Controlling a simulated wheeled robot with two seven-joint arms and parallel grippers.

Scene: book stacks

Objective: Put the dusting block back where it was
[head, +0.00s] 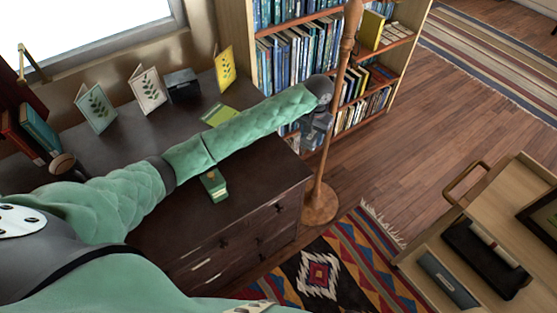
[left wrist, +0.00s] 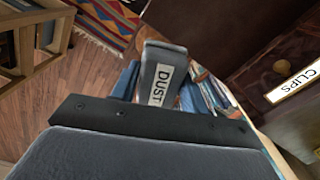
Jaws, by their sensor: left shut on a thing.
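My left arm reaches across the dark dresser. My left gripper (head: 312,140) is off its right far corner, in front of the bookcase and just left of the wooden pole. It is shut on the dusting block (left wrist: 162,75), a grey piece with a white label reading "DUST" in the left wrist view. In the head view the block is hard to make out from the dark gripper. Its original place cannot be told from these frames. My right gripper is not in view.
The dresser top (head: 250,185) holds standing cards, a dark box (head: 183,84) and a green box (head: 214,186). The bookcase (head: 250,45) is full of books. The wooden pole (head: 330,120) stands close to my gripper.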

